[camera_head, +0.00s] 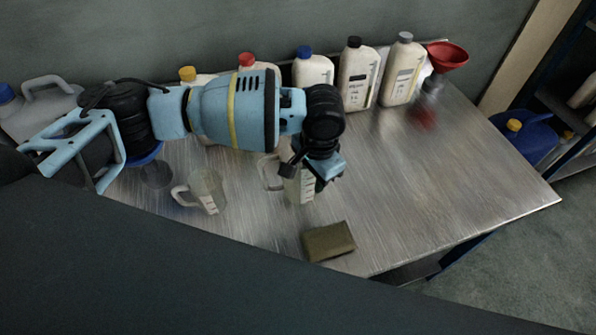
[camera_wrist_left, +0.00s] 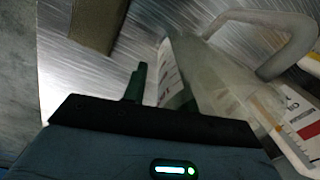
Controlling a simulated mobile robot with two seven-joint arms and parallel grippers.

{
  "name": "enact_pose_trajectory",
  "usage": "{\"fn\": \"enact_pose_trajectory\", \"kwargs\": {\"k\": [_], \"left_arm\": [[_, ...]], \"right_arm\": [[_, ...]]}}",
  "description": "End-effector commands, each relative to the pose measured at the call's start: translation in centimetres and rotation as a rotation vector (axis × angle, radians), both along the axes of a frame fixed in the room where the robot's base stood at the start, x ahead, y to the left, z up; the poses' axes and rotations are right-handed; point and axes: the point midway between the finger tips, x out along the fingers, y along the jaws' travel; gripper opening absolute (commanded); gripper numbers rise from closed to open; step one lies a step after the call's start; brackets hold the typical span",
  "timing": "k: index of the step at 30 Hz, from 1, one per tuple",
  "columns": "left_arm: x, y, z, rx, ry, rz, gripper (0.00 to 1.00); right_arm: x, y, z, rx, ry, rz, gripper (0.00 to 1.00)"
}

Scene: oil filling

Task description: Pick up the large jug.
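The large jug (camera_head: 305,187), clear with a pale handle and printed markings, stands on the metal table, partly hidden by my left gripper (camera_head: 322,183). In the left wrist view the jug (camera_wrist_left: 215,80) fills the right side, tilted in the picture, its pale handle at the upper right. The left gripper (camera_wrist_left: 160,90) is at the jug's side, its dark green fingers apart. One finger stands clear of the jug; the other shows against or through its wall, and contact cannot be told. A smaller clear jug (camera_head: 207,188) stands to the left. My right gripper is not in view.
A brown block (camera_head: 328,241) lies near the front edge. Several bottles, such as the black-capped one (camera_head: 357,80), line the back. A red funnel (camera_head: 447,55) is at the back right. A blue canister (camera_head: 525,135) stands beyond the table. The right part of the table is clear.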

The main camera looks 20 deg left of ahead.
Motion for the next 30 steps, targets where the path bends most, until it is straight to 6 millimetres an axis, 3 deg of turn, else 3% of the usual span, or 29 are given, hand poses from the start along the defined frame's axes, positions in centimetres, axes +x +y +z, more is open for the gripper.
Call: {"fn": "enact_pose_trajectory", "kwargs": {"k": [2, 9, 23, 30], "left_arm": [[0.0, 0.0, 0.0, 0.0, 0.0, 0.0, 0.28], [0.0, 0.0, 0.1, 0.0, 0.0, 0.0, 0.0], [0.0, 0.0, 0.3, 0.0, -0.001, 0.0, 0.0], [0.1, 0.0, 2.2, -0.001, -0.004, 0.001, 0.0]], "right_arm": [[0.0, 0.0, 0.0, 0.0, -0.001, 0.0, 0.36], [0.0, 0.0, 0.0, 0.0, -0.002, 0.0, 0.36], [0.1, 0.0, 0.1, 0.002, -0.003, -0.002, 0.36], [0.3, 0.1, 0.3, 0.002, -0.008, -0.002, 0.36]]}}
